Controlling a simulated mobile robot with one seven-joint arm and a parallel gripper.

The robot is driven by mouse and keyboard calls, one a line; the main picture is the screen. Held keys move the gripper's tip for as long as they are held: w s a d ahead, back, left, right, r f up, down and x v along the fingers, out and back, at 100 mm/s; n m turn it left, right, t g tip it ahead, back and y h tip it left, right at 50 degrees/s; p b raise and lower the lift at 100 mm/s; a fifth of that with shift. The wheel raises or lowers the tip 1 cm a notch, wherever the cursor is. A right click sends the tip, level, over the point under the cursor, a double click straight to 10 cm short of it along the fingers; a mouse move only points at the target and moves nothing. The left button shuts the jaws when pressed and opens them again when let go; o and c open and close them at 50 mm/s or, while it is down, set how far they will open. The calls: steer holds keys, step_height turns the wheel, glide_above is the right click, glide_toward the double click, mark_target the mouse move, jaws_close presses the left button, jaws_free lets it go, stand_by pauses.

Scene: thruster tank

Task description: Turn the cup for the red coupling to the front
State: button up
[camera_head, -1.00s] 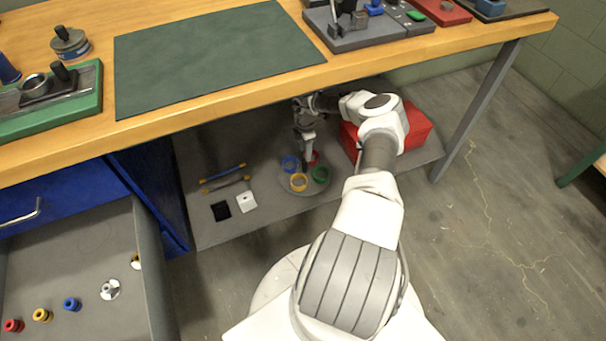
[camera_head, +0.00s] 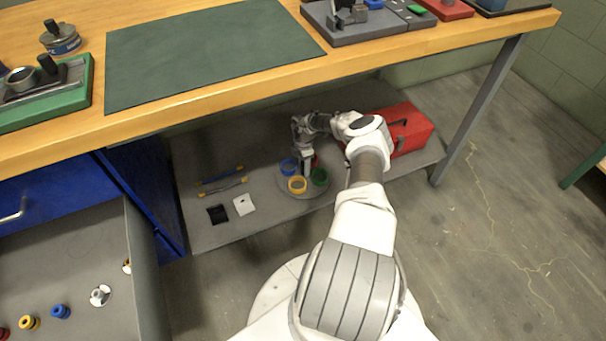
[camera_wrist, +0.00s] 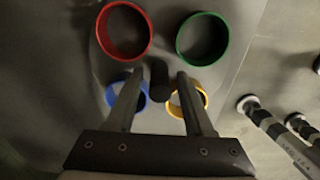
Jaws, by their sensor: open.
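A round grey turntable (camera_head: 286,189) on the low shelf carries four coloured cups. The yellow cup (camera_head: 297,185) is at the front, the blue cup (camera_head: 288,166) at the left and the green cup (camera_head: 319,177) at the right. The red cup (camera_head: 315,161) is at the back, mostly hidden by my gripper; in the wrist view the red cup (camera_wrist: 123,31) shows fully, open and empty. My gripper (camera_wrist: 159,77) is open above the turntable. Its fingers lie either side of a dark central post (camera_wrist: 160,82); I cannot tell whether they touch it.
A red toolbox (camera_head: 410,130) stands right of my arm on the shelf (camera_head: 230,232). Two rods, a black square and a white block lie left of the turntable. The workbench edge (camera_head: 230,95) overhangs. An open drawer (camera_head: 75,240) holds couplings, including a red one (camera_head: 3,333).

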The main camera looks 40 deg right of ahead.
jaws_close()
steer(key=shift+r, duration=0.1)
steer(key=shift+m+p, duration=1.05)
steer(key=shift+m, duration=0.65)
steer(key=shift+m+p, duration=0.3)
steer(key=shift+m, duration=0.1)
steer(key=shift+m+p, duration=0.55)
steer(key=shift+m, duration=0.75)
